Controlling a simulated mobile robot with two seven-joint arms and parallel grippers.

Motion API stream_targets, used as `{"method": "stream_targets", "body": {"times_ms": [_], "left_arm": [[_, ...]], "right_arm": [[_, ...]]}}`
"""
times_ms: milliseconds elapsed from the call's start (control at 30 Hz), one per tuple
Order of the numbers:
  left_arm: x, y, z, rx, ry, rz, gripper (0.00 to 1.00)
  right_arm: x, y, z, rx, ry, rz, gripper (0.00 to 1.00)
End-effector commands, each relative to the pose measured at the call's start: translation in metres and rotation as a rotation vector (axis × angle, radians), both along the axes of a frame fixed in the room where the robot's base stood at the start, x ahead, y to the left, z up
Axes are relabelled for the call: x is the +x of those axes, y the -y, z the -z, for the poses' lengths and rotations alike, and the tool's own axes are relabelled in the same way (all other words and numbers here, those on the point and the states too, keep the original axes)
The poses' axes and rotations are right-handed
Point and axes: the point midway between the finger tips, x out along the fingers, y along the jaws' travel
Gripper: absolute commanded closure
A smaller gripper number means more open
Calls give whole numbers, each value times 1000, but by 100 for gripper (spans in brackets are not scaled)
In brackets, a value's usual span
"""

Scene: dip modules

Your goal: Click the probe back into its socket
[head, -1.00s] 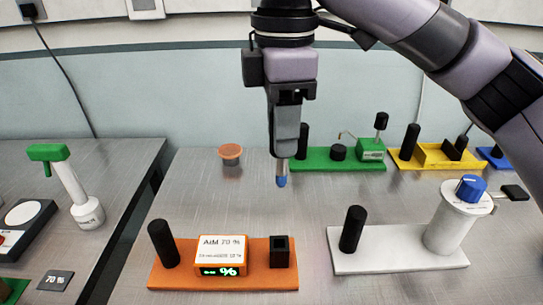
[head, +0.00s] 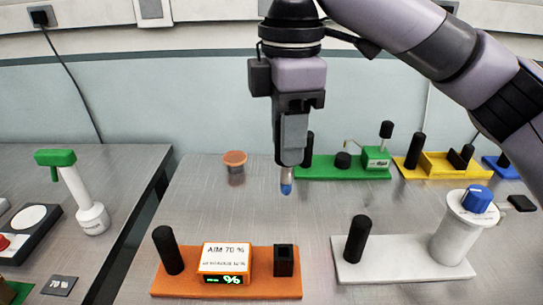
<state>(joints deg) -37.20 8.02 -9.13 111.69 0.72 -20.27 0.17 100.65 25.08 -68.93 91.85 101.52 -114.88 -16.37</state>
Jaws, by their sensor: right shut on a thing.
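My right gripper (head: 291,150) is shut on the probe, pointing down above the table. Only the probe's blue tip and a short pale part (head: 286,182) show below the fingers. The orange module (head: 180,280) stands at the front with a black post, a display box (head: 226,262) reading "AIM 70 %", and a square black socket (head: 284,259) at its right end. In the picture the probe tip is above and behind the socket, clearly apart from it. My left gripper is not in view.
A white module (head: 395,270) with a black post and a blue-knobbed cylinder stands to the right. Green (head: 330,170) and yellow (head: 437,168) modules stand behind. An orange-topped jar (head: 235,160) is at the back left. A green-headed tool (head: 80,195) stands on the left bench.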

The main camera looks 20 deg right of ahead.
Motion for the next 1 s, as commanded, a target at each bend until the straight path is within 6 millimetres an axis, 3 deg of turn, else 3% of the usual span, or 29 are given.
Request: {"method": "stream_targets", "body": {"times_ms": [1000], "left_arm": [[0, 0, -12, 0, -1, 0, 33]], "right_arm": [[3, 1, 53, -3, -2, -1270, 100]]}}
